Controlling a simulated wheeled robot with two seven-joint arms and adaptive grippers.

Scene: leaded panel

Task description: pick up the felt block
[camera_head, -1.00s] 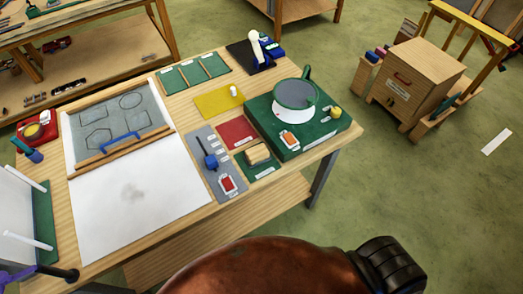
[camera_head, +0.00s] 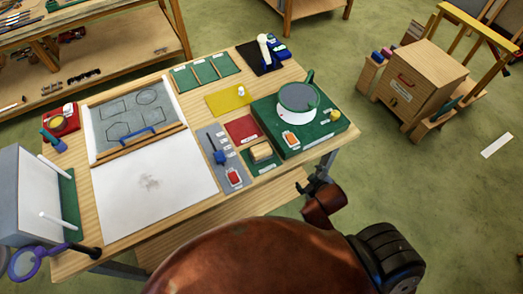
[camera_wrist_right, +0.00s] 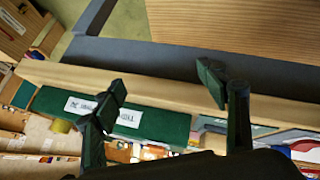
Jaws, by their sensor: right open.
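A tan block (camera_head: 261,152), which looks like the felt block, lies on a small green mat (camera_head: 270,166) near the front edge of the workbench. My right gripper (camera_head: 318,184) is by the bench's front right edge, to the right of the block and apart from it. In the right wrist view its two fingers (camera_wrist_right: 165,92) are spread with nothing between them. I cannot make out the block in that view.
A green base (camera_head: 300,139) carrying a grey-and-white round pot (camera_head: 297,103) stands right of the block. A red mat (camera_head: 241,129) and a grey mat with a blue-handled tool (camera_head: 219,157) lie on its left. White paper (camera_head: 155,195) covers the bench's front left.

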